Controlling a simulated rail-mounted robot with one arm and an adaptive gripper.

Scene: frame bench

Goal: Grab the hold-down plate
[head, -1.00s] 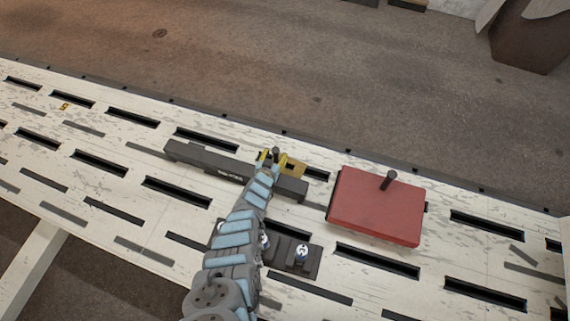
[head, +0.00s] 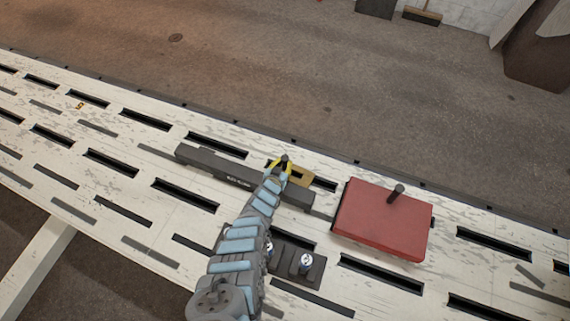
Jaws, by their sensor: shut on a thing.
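The hold-down plate appears to be the small brass-coloured plate (head: 301,177) at the far side of the dark bar, near the middle of the bench. A dark upright knob stands at its left part. My gripper (head: 283,164), with yellow fingers, is shut on this knob. My arm reaches in from the front, across the dark bar. The gripper and arm hide the left part of the plate. I cannot tell whether the plate rests on the bench or is raised.
The long dark bar (head: 215,165) lies just in front of the plate. A red block (head: 380,222) with a dark handle stands to the right. A dark holder with small cans (head: 306,263) is at the front. The white slotted bench (head: 120,185) is mostly clear at the left.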

